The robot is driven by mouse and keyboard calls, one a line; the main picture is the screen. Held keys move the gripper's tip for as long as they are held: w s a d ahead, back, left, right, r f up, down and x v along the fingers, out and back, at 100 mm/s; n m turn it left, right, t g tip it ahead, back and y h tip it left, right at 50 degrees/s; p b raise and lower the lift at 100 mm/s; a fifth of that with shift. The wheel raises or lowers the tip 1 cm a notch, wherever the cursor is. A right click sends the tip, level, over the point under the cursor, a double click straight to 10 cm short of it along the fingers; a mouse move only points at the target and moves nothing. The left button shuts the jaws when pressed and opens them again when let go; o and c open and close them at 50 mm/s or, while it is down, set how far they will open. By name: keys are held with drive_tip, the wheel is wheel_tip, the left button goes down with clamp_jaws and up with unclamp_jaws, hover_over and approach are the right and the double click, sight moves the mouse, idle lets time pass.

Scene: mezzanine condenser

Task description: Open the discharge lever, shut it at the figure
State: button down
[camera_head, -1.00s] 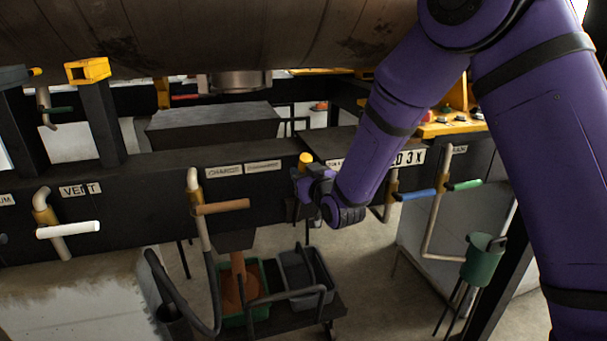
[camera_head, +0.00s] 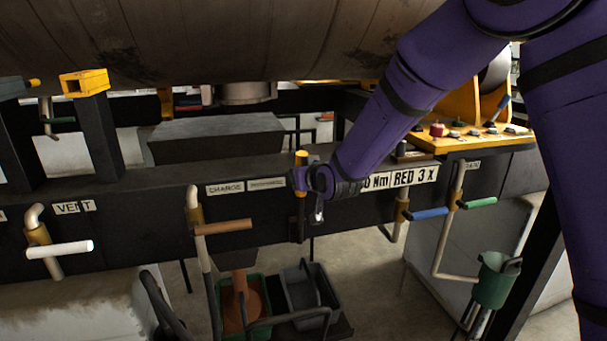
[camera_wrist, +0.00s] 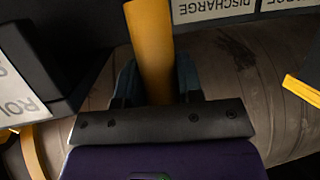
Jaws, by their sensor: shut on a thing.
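My gripper (camera_head: 301,180) is shut on an upright lever with a yellow handle (camera_head: 301,158) at the dark beam. In the wrist view the yellow handle (camera_wrist: 150,45) stands between my jaws, its top end beyond them. An upside-down plate reading DISCHARGE (camera_wrist: 212,9) is close by it. An orange-brown column (camera_head: 239,283) stands between a dark chute and a green bin (camera_head: 258,288). I cannot tell whether it is flowing.
A brown-handled pipe lever (camera_head: 223,227) is to the left, and a white-handled one (camera_head: 60,250) by the VENT plate. Blue (camera_head: 428,213) and green (camera_head: 478,203) handles are at right. A yellow control panel (camera_head: 490,138) and large drum (camera_head: 220,40) are near my arm.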

drive_tip(key=c, duration=0.8)
unclamp_jaws()
drive_tip(key=v, duration=1)
drive_tip(key=shift+s+d+r, duration=0.1)
drive_tip(key=shift+s+d, duration=0.05)
drive_tip(key=shift+s, duration=0.2)
